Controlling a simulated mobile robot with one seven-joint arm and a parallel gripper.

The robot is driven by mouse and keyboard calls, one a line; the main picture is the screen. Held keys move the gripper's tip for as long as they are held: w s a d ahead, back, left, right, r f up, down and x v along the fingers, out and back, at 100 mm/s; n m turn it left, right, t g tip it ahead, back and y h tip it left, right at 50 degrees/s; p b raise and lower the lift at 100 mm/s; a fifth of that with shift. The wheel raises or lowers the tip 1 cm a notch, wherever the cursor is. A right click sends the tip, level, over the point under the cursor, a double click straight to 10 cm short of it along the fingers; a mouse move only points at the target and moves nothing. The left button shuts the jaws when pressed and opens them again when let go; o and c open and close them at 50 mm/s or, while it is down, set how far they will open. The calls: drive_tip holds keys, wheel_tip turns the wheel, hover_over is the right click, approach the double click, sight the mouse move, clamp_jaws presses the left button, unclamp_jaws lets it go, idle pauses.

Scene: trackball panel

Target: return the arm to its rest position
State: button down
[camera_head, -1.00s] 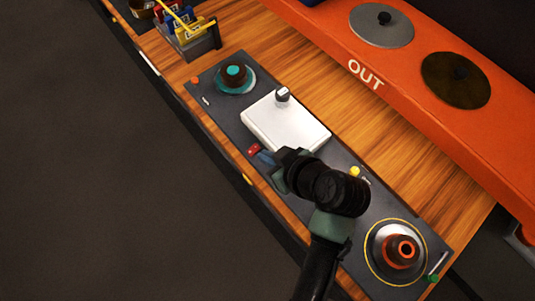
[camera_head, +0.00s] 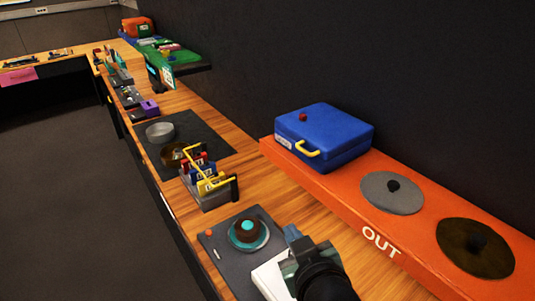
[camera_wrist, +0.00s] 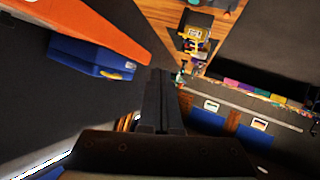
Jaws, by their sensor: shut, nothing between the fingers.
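My gripper (camera_head: 292,234) is at the bottom of the head view, over the bench near the white box (camera_head: 268,280) on the dark trackball panel (camera_head: 227,262). In the wrist view its two dark fingers (camera_wrist: 163,100) lie together with nothing between them. My arm hides the right part of the white box and the panel beyond it. A brown and teal ball or knob (camera_head: 246,231) sits on the panel, left of my gripper and apart from it.
An orange shelf marked OUT (camera_head: 345,205) runs along the right, bearing a blue case (camera_head: 335,135) and two round discs. A rack with a yellow handle (camera_head: 207,180) stands beyond the panel. Dark open floor (camera_head: 70,200) lies left of the bench.

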wheel_tip(320, 180, up, 14)
drive_tip(key=w+m+t+h, duration=0.1)
drive_tip(key=w+t, duration=0.1)
drive_tip(key=t, duration=0.2)
drive_tip(key=s+a+r+m+t, duration=0.1)
drive_tip(key=s+r+t, duration=0.2)
drive_tip(key=r, duration=0.6)
drive_tip(key=s+a+r+m+t+h, duration=0.1)
drive_tip(key=s+r+t, duration=0.3)
drive_tip(key=r, duration=0.5)
drive_tip(key=s+a+r+m+t+b, duration=0.1)
drive_tip(key=s+a+r+m+t, duration=0.1)
drive_tip(key=s+r, duration=0.3)
wheel_tip(320, 180, up, 5)
drive_tip(key=shift+s+a+f+t, duration=0.1)
drive_tip(key=shift+s+a+t, duration=0.15)
drive_tip(key=shift+t, duration=0.55)
